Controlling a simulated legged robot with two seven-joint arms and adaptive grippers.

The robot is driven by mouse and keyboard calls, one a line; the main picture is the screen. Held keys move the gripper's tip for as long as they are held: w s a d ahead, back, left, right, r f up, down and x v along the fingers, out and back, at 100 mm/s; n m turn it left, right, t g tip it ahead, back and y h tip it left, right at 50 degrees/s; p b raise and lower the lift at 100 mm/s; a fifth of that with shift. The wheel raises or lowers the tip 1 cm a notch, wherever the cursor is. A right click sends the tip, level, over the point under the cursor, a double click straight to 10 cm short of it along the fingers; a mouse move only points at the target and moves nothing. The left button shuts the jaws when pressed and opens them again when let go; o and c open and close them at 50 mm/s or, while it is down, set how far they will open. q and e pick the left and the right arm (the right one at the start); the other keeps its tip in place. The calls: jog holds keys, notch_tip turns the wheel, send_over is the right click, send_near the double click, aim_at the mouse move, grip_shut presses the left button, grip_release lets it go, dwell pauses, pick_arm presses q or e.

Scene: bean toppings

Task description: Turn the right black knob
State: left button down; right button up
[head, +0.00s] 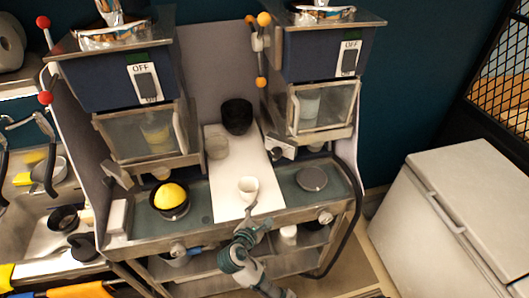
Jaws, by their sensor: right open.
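The right machine (322,52) has a dark blue body with a plate marked OFF and a black switch (349,59) on its front. A small dark-and-grey knob-like part (283,150) shows at its lower left; I cannot tell which of these is the black knob. The left machine (118,80) has a matching OFF plate and black switch (147,84). My left gripper is not in view.
A white board (226,205) runs between the machines, with a black bowl (236,116) at its back. A bowl of yellow stuff (171,200) stands under the left machine. A round grey disc (312,179) lies on the right. A large pale chest (450,220) stands at right.

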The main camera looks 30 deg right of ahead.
jog(key=w+a+r+n+t+h, duration=0.15)
jog(key=a+r+n+h, duration=0.25)
jog(key=r, duration=0.8)
jog(key=p, duration=0.1)
send_near(274, 156)
jog(key=x, duration=0.3)
jog(key=shift+g+h, duration=0.25)
jog(key=shift+h, duration=0.05)
jog(key=p+x, duration=0.1)
jog(key=x, duration=0.4)
jog(key=shift+w+r, duration=0.2)
jog(key=shift+w, duration=0.1)
jog(key=shift+w+d, duration=0.35)
jog(key=shift+d, duration=0.1)
jog(key=shift+d+f, duration=0.1)
jog(key=shift+d, duration=0.45)
jog(key=c, duration=0.5)
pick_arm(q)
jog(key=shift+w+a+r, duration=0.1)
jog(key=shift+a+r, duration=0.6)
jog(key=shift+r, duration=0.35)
pick_arm(e)
jog(key=shift+w, duration=0.1)
jog(key=c, duration=0.7)
